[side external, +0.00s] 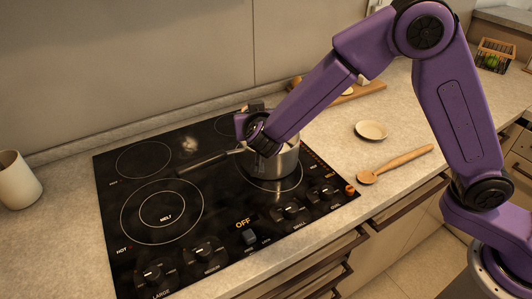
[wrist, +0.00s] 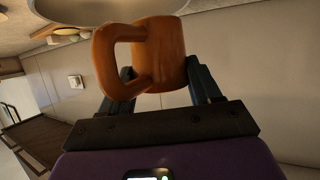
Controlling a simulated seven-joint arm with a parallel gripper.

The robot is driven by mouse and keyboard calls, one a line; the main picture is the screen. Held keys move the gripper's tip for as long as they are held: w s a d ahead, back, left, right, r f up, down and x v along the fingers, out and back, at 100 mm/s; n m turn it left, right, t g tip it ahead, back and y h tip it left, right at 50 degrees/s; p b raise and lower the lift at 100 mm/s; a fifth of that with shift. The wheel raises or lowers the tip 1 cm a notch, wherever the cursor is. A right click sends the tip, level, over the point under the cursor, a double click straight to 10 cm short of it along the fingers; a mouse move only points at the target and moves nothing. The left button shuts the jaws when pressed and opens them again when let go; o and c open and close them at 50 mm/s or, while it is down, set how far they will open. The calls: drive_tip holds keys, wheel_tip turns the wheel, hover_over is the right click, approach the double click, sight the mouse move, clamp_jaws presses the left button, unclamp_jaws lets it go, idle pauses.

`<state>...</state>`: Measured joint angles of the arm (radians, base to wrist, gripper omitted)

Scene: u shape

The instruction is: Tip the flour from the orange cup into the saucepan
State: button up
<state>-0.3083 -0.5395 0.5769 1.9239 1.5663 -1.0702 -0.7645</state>
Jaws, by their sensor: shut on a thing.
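My gripper (side external: 250,122) is over or just behind the pan's rim in the side view, where my wrist hides much of the pan's opening. The orange cup (wrist: 168,45) is between my two fingers in the wrist view, and the gripper (wrist: 165,85) is shut on it. The cup's handle (wrist: 104,65) is on the left there. The cup is hidden in the side view. I cannot see the flour or the cup's tilt clearly.
A wooden spoon (side external: 398,163) and a pale plate (side external: 371,131) lie on the counter right of the cooktop. A wooden board (side external: 360,92) is behind them. A white cup (side external: 17,180) stands far left. A pale blurred patch (side external: 190,145) shows on the cooktop.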

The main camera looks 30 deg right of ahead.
drive_tip(key=shift+a+r, duration=0.6)
drive_tip(key=shift+a, duration=0.4)
drive_tip(key=shift+a+r, duration=0.6)
drive_tip(key=shift+a, duration=0.35)
